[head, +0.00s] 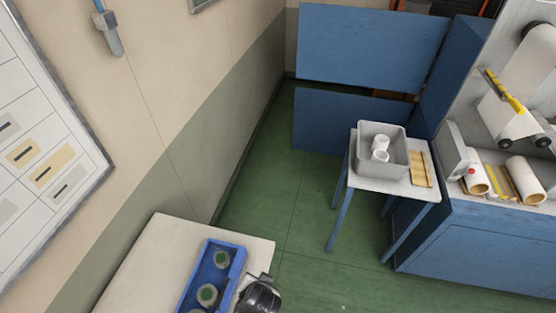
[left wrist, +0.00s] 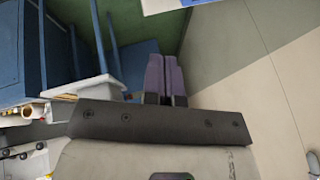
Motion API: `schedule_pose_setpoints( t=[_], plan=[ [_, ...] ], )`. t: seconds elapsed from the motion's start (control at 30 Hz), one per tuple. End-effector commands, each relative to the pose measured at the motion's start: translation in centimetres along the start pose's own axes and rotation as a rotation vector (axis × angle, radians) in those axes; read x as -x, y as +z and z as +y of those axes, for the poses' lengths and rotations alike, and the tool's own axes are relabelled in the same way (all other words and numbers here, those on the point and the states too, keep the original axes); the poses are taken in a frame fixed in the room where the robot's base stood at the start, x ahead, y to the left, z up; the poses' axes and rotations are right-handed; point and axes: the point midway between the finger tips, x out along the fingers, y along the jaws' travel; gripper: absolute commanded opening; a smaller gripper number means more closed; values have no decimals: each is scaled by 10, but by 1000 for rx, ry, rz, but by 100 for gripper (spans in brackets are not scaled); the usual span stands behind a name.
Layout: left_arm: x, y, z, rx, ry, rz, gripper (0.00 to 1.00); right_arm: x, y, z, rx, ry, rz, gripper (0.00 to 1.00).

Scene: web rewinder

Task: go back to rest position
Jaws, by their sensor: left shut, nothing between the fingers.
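My left gripper (left wrist: 166,75) shows in the left wrist view. A dark rounded part of my arm (head: 258,297) shows at the bottom of the head view, beside a blue crate. No fingers show on it there, and I cannot tell which arm it belongs to. My right gripper is in neither view.
The blue crate (head: 233,262) with several round items lies on a cream table (head: 150,262). A small table (head: 432,190) bears a grey bin (head: 384,165) with white rolls. The blue machine (head: 470,238) stands right, a wall (head: 180,90) left. Green floor (head: 290,220) between is clear.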

Motion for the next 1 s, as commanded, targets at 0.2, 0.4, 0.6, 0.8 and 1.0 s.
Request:
schedule_pose_setpoints(
  t=[0.2,0.4,0.6,0.8,1.0],
  plan=[
    [95,38,-64,232,187,136,0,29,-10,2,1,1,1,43],
    [151,114,-106,349,169,100,0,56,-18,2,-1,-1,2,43],
    [160,179,-103,359,160,-58,0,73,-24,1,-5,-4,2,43],
    [167,208,-88,349,184,-136,0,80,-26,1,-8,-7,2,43],
    [167,210,-86,349,186,-141,0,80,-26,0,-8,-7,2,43]
  ],
)
